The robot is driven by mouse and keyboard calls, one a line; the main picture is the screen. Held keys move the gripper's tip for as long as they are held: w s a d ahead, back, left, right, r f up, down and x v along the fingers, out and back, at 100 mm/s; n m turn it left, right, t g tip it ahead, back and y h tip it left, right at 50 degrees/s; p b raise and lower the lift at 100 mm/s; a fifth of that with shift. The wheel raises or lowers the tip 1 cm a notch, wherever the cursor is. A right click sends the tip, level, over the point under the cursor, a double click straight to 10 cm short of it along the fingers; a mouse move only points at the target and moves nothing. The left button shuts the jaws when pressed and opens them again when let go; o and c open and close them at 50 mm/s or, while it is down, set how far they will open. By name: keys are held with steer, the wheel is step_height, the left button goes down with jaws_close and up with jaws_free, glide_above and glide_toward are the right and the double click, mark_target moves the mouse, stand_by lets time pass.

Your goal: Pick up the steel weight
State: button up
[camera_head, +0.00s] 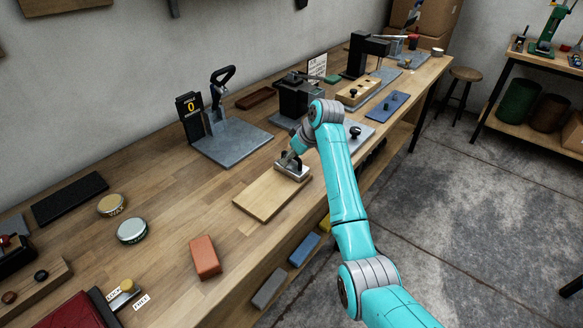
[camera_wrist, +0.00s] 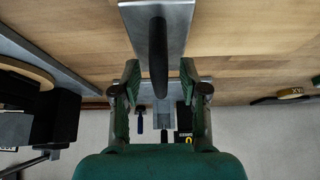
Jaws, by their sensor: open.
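The steel weight (camera_head: 292,172) is a small silver block with a dark handle on top, at the far right end of a pale wooden board (camera_head: 262,197) in the head view. My gripper (camera_head: 289,159) is right over it, and its fingers partly hide the handle. In the wrist view the steel weight (camera_wrist: 179,28) fills the top middle, with its dark handle pointing down the picture between my fingers. My gripper (camera_wrist: 158,93) is open there, one green finger on each side of the handle's line. I cannot tell whether the fingers touch it.
A lever press on a grey plate (camera_head: 232,146) and a black sign (camera_head: 190,112) stand behind. A black fixture (camera_head: 293,99) is close beyond my gripper. Tins (camera_head: 132,231) and a red-brown block (camera_head: 205,257) lie at the left.

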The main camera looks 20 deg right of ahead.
steer(key=shift+c, duration=0.3)
jaws_close()
steer(key=shift+r, duration=0.15)
steer(key=shift+w+r, duration=0.1)
